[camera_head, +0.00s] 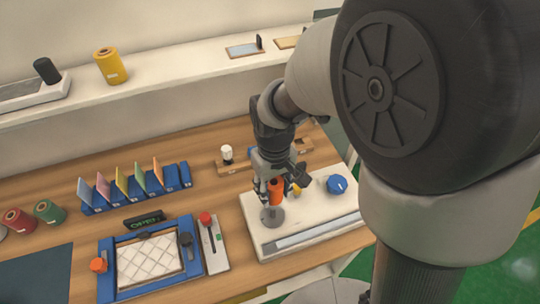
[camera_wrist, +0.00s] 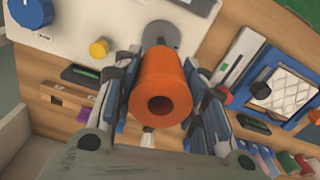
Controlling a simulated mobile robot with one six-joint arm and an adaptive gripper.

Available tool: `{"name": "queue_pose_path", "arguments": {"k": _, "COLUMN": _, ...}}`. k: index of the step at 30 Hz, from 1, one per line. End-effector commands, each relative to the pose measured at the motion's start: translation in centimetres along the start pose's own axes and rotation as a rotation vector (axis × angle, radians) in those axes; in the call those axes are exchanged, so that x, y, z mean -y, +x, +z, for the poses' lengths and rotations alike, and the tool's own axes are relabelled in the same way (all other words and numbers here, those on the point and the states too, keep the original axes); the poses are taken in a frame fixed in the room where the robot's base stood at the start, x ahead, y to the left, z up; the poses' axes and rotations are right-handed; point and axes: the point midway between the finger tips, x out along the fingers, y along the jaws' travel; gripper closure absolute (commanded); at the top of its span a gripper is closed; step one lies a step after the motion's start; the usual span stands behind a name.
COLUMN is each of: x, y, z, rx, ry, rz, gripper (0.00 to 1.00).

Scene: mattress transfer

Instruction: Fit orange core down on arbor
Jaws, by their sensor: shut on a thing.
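The orange core (camera_head: 276,188) is held in my gripper (camera_head: 272,180) above the white machine on the bench. In the wrist view the orange core (camera_wrist: 161,88) sits between the two fingers of my gripper (camera_wrist: 168,95), its hollow end facing the camera. Below it is a round grey disc, the arbor's base (camera_head: 272,216), which also shows behind the core's far end in the wrist view (camera_wrist: 161,33). The arbor's post is not clearly seen, hidden behind the core. I cannot tell whether the core is around it.
The white machine (camera_head: 312,222) carries a blue knob (camera_head: 337,184) and a yellow knob (camera_head: 296,190) close to my gripper. A blue-framed quilted pad (camera_head: 150,258), a red-knobbed lever (camera_head: 206,219) and a card rack (camera_head: 140,188) stand to the left. Red and green spools (camera_head: 49,211) lie further left.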

Motion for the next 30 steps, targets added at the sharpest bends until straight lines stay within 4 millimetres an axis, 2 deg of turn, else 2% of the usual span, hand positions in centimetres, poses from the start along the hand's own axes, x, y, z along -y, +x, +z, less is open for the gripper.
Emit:
{"name": "queue_pose_path", "arguments": {"k": 3, "x": 0.4, "y": -0.6, "z": 0.1, "rx": 0.001, "ry": -0.014, "rz": 0.0, "gripper": 0.85}}
{"name": "queue_pose_path", "arguments": {"k": 16, "x": 0.4, "y": -0.6, "z": 0.2, "rx": 0.001, "ry": -0.015, "rz": 0.0, "gripper": 0.85}}
{"name": "queue_pose_path", "arguments": {"k": 23, "x": 0.3, "y": 0.8, "z": 0.2, "rx": 0.0, "ry": -0.014, "rz": 0.0, "gripper": 0.85}}
{"name": "queue_pose_path", "arguments": {"k": 30, "x": 0.3, "y": 3.2, "z": 0.2, "rx": 0.001, "ry": -0.014, "rz": 0.0, "gripper": 0.85}}
